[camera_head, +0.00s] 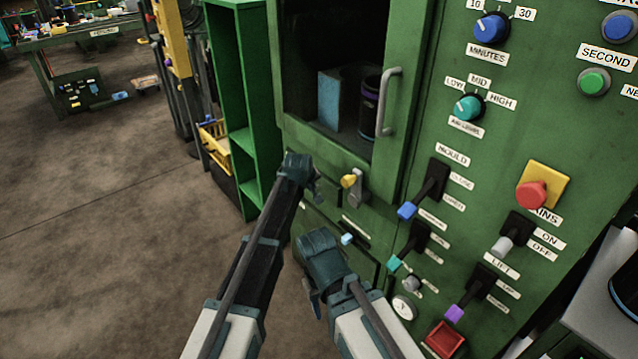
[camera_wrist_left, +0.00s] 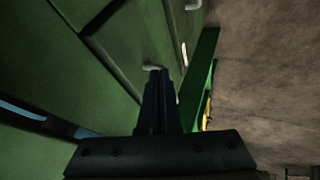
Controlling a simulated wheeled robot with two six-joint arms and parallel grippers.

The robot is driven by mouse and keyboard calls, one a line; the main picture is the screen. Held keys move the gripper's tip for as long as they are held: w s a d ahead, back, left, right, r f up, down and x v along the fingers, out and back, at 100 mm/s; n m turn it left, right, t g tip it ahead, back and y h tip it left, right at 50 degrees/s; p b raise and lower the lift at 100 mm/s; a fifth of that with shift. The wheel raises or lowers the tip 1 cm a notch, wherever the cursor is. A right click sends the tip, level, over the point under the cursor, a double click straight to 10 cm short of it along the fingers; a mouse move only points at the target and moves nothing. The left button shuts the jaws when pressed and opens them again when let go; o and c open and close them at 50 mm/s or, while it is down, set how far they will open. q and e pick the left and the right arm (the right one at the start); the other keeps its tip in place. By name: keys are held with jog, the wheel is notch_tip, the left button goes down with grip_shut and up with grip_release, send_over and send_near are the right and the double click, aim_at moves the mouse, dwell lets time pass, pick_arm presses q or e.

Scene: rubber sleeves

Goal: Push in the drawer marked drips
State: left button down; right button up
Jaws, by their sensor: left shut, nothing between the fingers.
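The green machine's lower front (camera_head: 335,205) has panel or drawer seams and a pale label strip, largely hidden behind my arms. I cannot read the word drips on any label. My left gripper (camera_head: 313,188) is in front of this lower front, below the window door. In the left wrist view the left gripper (camera_wrist_left: 158,73) is shut and empty, its tips close to a small pale handle (camera_wrist_left: 151,68) on the green front; I cannot tell if they touch. My right gripper (camera_head: 316,300) hangs lower, in front of the machine; its fingers are mostly hidden.
A window door (camera_head: 400,60) with a grey handle is above. A yellow-knobbed latch (camera_head: 349,181) sits just right of my left gripper. Levers and a red stop button (camera_head: 532,195) are on the right. A green shelf (camera_head: 238,100) stands left; the floor further left is open.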

pick_arm(q)
jog(key=p+v, duration=0.6)
jog(key=v, duration=0.3)
jog(key=shift+s+r+p, duration=0.25)
jog(key=shift+r+p, duration=0.05)
jog(key=s+a+f+m+g+y, duration=0.1)
jog(key=s+a+m+g, duration=0.1)
jog(key=s+a, duration=0.65)
jog(key=s+a+f+m+g, duration=0.2)
jog(key=s+a, duration=0.3)
jog(key=s, duration=0.6)
jog(key=s+a+f+m+g+y, duration=0.1)
jog(key=s+a+m+g, duration=0.1)
jog(key=s+a, duration=0.65)
jog(key=s+d+m+g+y, duration=0.1)
jog(key=s+d+m, duration=0.35)
jog(key=d, duration=0.75)
notch_tip(320, 180, up, 12)
jog(key=s+n+p, duration=0.1)
jog(key=p, duration=1.1)
jog(key=shift+s+d, duration=0.3)
jog(key=shift+s, duration=0.1)
